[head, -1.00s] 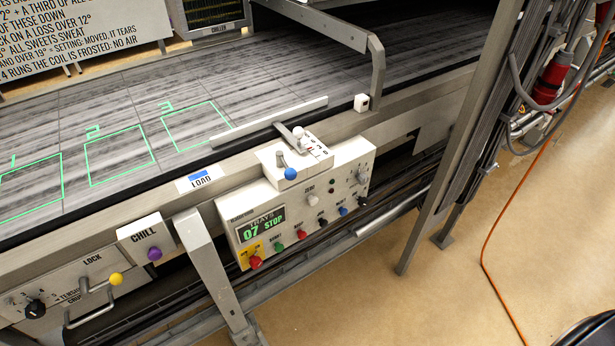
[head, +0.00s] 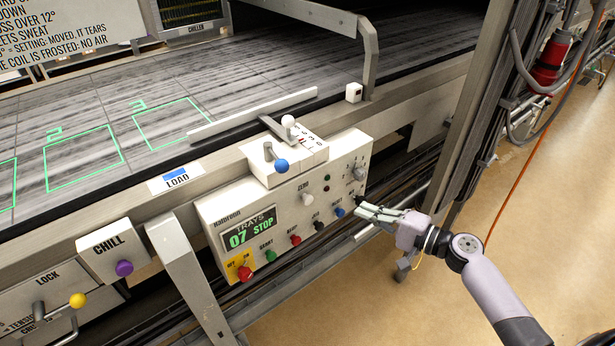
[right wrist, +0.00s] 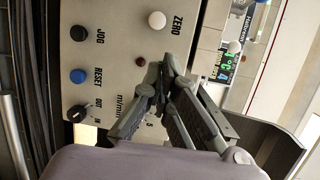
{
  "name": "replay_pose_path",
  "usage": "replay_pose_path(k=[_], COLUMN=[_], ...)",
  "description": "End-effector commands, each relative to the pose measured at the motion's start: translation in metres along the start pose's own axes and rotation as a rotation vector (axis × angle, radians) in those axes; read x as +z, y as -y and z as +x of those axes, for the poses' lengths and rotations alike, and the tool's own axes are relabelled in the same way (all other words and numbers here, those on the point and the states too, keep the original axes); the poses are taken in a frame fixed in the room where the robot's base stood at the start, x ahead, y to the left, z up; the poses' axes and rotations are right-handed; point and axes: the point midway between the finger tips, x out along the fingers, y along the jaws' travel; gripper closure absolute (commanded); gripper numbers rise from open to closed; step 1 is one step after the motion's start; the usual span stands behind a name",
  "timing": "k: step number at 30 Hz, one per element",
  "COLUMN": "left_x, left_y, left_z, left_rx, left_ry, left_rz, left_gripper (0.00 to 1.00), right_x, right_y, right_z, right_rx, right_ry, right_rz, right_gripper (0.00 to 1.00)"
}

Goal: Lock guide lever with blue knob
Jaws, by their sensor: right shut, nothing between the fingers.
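I cannot make out the blue knob in that view. My left gripper is out of view.
The control panel (head: 218,213) carries several buttons, a TRAYS display (head: 250,232) and a dial (head: 359,171). A yellow knob (head: 77,300) at LOCK and a purple button (head: 124,268) at CHILL are at lower left. A metal post (head: 470,110) stands right of the panel.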

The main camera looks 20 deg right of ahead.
Motion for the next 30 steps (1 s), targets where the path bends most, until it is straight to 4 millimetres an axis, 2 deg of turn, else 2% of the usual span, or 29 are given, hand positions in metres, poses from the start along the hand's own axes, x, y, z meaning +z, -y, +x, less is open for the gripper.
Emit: replay_pose_path(k=[1, 3, 6, 9, 23, 26, 30], left_x=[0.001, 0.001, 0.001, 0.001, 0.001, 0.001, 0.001], left_y=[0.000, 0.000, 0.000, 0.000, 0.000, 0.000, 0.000], left_z=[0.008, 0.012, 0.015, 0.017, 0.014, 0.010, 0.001], left_rx=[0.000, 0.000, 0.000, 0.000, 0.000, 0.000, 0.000], left_ry=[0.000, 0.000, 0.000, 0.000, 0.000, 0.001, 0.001], left_rz=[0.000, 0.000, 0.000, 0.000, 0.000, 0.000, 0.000], left_gripper=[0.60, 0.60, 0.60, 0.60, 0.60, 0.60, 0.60], right_x=[0.006, 0.015, 0.026, 0.031, 0.034, 0.035, 0.039], right_y=[0.021, 0.048, 0.075, 0.089, 0.096, 0.100, 0.108], right_z=[0.000, -0.002, -0.005, -0.007, -0.004, 0.006, 0.030], right_rx=[-0.056, -0.118, -0.179, -0.210, -0.221, -0.222, -0.222], right_ry=[0.037, 0.079, 0.127, 0.153, 0.161, 0.162, 0.161], right_rz=[0.010, 0.030, 0.052, 0.063, 0.067, 0.067, 0.066], right_gripper=[1.00, 1.00, 1.00, 1.00, 1.00, 1.00, 1.00])
